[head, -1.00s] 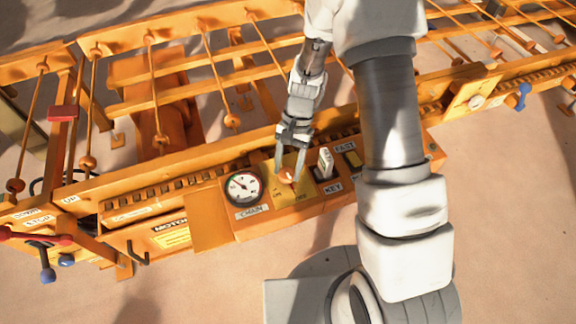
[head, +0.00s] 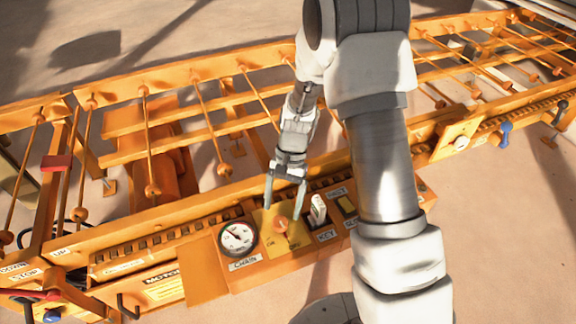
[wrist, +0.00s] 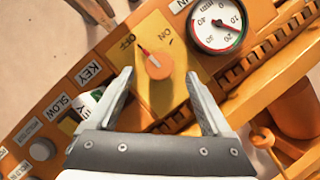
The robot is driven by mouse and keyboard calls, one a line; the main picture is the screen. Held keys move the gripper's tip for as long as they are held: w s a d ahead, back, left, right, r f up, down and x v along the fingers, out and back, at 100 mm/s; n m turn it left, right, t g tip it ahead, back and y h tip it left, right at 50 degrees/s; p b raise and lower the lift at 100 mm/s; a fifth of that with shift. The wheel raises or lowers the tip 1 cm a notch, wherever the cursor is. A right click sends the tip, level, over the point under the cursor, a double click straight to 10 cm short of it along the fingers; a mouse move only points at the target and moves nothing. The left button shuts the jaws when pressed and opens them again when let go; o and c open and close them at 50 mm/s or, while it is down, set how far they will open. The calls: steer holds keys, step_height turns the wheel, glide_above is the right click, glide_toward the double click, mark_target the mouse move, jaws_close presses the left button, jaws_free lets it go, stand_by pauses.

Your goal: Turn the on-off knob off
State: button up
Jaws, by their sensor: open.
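The on-off knob (head: 282,226) is an orange dial on a yellow plate (head: 266,239) on the control panel. In the wrist view the knob (wrist: 158,65) has a red-and-white pointer aimed up and left, toward the OFF label (wrist: 128,40). The ON label (wrist: 164,33) is to the right of that. My gripper (head: 281,207) is open and empty, just behind and above the knob in the head view. In the wrist view its fingertips (wrist: 158,74) show on either side of the knob, apart from it.
A round chain gauge (head: 237,238) sits beside the plate. A white key switch (head: 318,208) is close on the other side, with a yellow button (head: 347,204) beyond. An orange rail (head: 200,203) runs behind the panel. Bare floor lies in front.

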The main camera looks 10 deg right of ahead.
steer(key=p+v, duration=0.2)
steer(key=v, duration=1.1)
steer(key=shift+r+p, duration=0.3)
steer(key=shift+w, duration=0.1)
steer(key=s+d+r+n+t+p, duration=0.1)
steer(key=s+d+r+t+p, duration=0.15)
steer(key=r, duration=0.75)
steer(key=s+d+r+n+t+p, duration=0.1)
steer(key=s+r+n+t+p, duration=0.2)
steer(key=r, duration=0.6)
steer(key=s+d+r+t+h+p, duration=0.1)
steer(key=s+d+r+t+p, duration=0.1)
steer(key=s+r, duration=0.3)
steer(key=s+d+r+n+t+h+p, duration=0.1)
steer(key=s+r+t+p, duration=0.1)
steer(key=s+r, duration=0.4)
steer(key=s+p, duration=0.1)
steer(key=s, duration=0.1)
steer(key=shift+s+d+n, duration=0.25)
steer(key=shift+d+n, duration=0.05)
steer(key=shift+d, duration=0.1)
